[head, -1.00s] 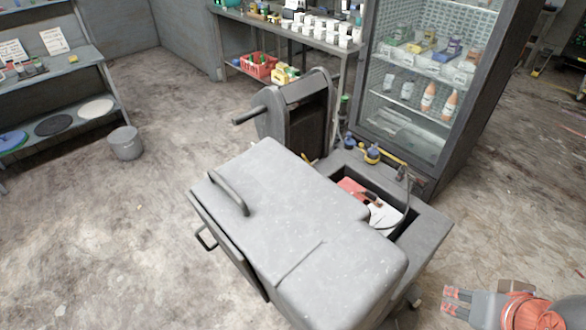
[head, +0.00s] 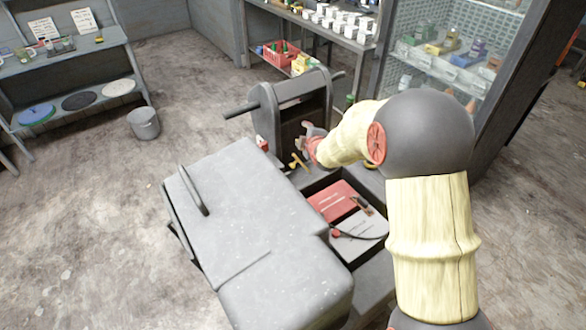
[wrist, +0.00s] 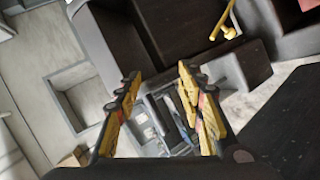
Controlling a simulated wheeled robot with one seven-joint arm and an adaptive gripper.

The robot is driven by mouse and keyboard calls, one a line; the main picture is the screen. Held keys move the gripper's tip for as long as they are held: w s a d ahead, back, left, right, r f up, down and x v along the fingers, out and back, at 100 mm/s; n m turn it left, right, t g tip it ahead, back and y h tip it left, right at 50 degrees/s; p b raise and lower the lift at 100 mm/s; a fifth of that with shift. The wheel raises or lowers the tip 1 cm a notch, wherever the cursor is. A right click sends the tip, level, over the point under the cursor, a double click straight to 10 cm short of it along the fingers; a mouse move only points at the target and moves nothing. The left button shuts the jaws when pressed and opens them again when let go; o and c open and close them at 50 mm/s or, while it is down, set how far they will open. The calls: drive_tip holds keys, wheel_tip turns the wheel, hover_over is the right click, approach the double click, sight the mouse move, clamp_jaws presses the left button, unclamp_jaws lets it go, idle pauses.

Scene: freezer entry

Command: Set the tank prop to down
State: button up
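A grey-black upright unit with bar handles (head: 291,105) stands behind the grey-lidded cart. A small yellow lever-like piece (head: 298,161) shows at its foot, and a yellow rod with a rounded end (wrist: 224,22) shows at the top of the wrist view. I cannot tell for certain which part is the tank prop, or its setting. My gripper (head: 312,138) is beside the right side of the unit, above the yellow piece. In the wrist view its two yellow-and-black fingers (wrist: 158,72) are apart with nothing between them. The arm hides part of the area behind the cart.
The cart's grey lid (head: 240,205) lies in front, beside an open bin holding a red book (head: 332,200) and a cable. A glass-door cabinet (head: 440,45) stands behind my arm. A bucket (head: 144,123) stands on the left floor, with clear floor around it.

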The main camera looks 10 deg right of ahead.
drive_tip(key=w+f+n+t, duration=0.1)
drive_tip(key=w+f+n, duration=0.25)
drive_tip(key=f, duration=0.35)
drive_tip(key=n+t+y+p, duration=0.2)
drive_tip(key=n+t, duration=0.2)
drive_tip(key=n, duration=0.3)
approach(293, 167)
drive_tip(key=w, duration=0.2)
drive_tip(key=shift+w+a+f+b, duration=0.1)
drive_tip(key=shift+w+a+b, duration=0.15)
drive_tip(key=shift+w, duration=0.9)
drive_tip(key=shift+w+a+b, duration=0.1)
drive_tip(key=shift+w+b, duration=0.3)
drive_tip(key=shift+w, duration=0.8)
drive_tip(key=shift+w+a+f+b, duration=0.1)
drive_tip(key=shift+w+a+b, duration=0.15)
drive_tip(key=shift+w, duration=0.9)
drive_tip(key=shift+c, duration=0.5)
drive_tip(key=shift+d, duration=0.1)
clamp_jaws()
